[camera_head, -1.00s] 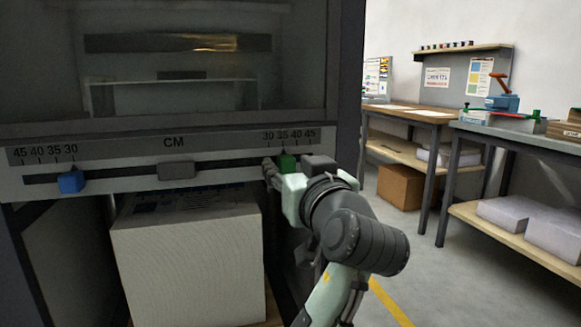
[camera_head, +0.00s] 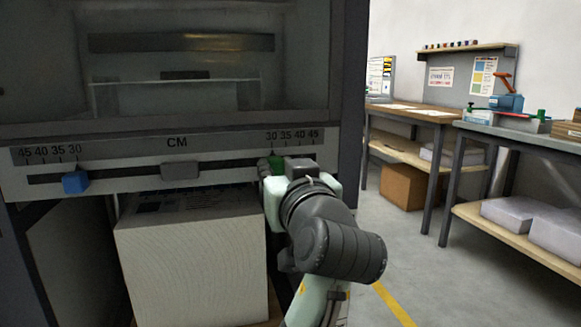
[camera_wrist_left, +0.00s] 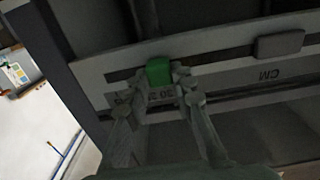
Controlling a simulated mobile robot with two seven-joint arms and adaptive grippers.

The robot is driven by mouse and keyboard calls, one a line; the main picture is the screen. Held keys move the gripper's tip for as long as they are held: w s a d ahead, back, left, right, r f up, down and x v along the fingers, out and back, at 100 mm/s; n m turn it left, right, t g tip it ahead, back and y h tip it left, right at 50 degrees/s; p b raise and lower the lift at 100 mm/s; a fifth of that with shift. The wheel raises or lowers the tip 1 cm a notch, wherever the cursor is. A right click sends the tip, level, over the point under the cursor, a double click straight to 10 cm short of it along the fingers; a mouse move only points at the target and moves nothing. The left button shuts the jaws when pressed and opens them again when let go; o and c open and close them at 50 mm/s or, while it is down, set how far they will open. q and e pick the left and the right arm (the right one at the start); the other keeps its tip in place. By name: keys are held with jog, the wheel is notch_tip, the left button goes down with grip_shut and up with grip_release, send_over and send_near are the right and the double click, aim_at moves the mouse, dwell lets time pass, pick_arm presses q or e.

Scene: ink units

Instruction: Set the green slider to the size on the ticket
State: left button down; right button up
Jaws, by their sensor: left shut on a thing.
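The green slider (camera_head: 277,160) sits on the right part of the rail of the CM scale bar (camera_head: 225,147), close to the 30 mark. My left gripper (camera_head: 276,165) is shut on it from the front and partly hides it in the head view. In the left wrist view the green slider (camera_wrist_left: 158,70) sits between the two fingertips of my left gripper (camera_wrist_left: 160,80). My right gripper is in neither view. I cannot make out a readable ticket.
A blue slider (camera_head: 75,182) sits near the 30 mark of the left scale, and a grey block (camera_head: 180,170) is mid-rail. A paper stack (camera_head: 192,265) stands below the bar. Benches (camera_head: 425,115) stand to the right across open floor.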

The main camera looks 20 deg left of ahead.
aim_at(269, 104)
pick_arm(q)
jog(key=shift+s+a, duration=0.1)
jog(key=shift+a, duration=0.05)
jog(key=c, duration=1.3)
grip_release()
jog(key=shift+s+a, duration=0.1)
notch_tip(269, 104, up, 10)
